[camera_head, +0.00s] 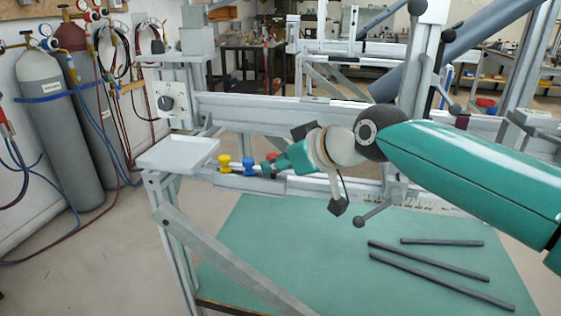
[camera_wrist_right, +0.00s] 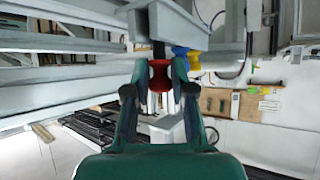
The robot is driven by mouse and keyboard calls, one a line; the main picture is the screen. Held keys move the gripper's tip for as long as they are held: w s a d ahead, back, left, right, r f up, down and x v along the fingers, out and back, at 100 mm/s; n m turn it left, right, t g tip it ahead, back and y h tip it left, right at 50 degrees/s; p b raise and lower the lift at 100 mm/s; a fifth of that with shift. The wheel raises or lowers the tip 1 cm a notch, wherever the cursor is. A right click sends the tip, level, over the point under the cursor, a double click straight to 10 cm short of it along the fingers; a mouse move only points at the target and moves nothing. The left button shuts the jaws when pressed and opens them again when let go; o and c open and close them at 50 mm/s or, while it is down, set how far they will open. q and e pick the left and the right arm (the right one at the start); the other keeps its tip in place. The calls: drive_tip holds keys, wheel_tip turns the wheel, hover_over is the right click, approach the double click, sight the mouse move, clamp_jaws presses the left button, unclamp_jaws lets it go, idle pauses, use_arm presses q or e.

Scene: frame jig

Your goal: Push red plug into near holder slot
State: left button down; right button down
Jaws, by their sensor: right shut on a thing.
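The red plug (camera_wrist_right: 159,76) sits between the fingertips of my right gripper (camera_wrist_right: 160,88) in the right wrist view, and the fingers are shut on it. In the head view my right gripper (camera_head: 281,162) reaches in from the right to the grey holder (camera_head: 252,183) on the frame. The red plug shows there only as a small patch (camera_head: 268,164), the rest hidden by the fingers. A dark stem runs from the plug toward the grey holder in the wrist view; I cannot tell how deep it sits. My left gripper is not in view.
A blue plug (camera_head: 249,165) and a yellow plug (camera_head: 225,161) stand in a row left of the red one. A pale tray (camera_head: 178,153) is at the frame's left end. Dark bars (camera_head: 430,262) lie on the green surface (camera_head: 300,235) below.

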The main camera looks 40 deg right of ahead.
drive_tip(key=shift+f+b, duration=0.65)
drive_tip(key=shift+f, duration=0.1)
drive_tip(key=c, duration=0.9)
unclamp_jaws()
drive_tip(key=shift+s+r, duration=0.15)
drive_tip(key=shift+s, duration=0.05)
drive_tip(key=v, duration=1.1)
drive_tip(key=shift+s, duration=0.25)
drive_tip(key=shift+d, duration=0.1)
